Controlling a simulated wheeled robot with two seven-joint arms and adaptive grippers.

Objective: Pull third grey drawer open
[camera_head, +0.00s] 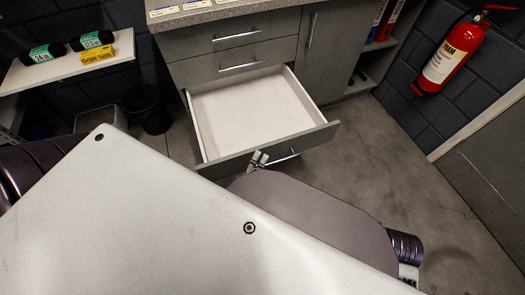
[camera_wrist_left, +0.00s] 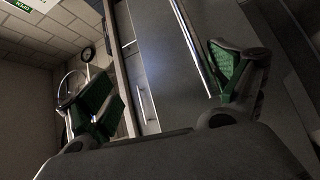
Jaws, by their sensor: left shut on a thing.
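The third grey drawer (camera_head: 320,135) stands well out from the cabinet, below two shut drawers, in the head view. Its white inside is empty. Its metal handle (camera_head: 284,158) runs along the front panel. My left gripper (camera_head: 259,160) is at the left part of this handle, shut on it. My grey and white arm parts hide the rest of the gripper. In the left wrist view the green-padded fingers (camera_wrist_left: 165,80) stand on either side, with the bright handle bar (camera_wrist_left: 197,50) close to the right finger. My right gripper is not in view.
The upper drawers (camera_head: 235,50) and the cabinet door (camera_head: 330,45) are shut. A red fire extinguisher (camera_head: 449,55) hangs on the wall at right. A shelf with boxes (camera_head: 75,65) and a dark bin (camera_head: 148,108) are at left. The floor right of the drawer is clear.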

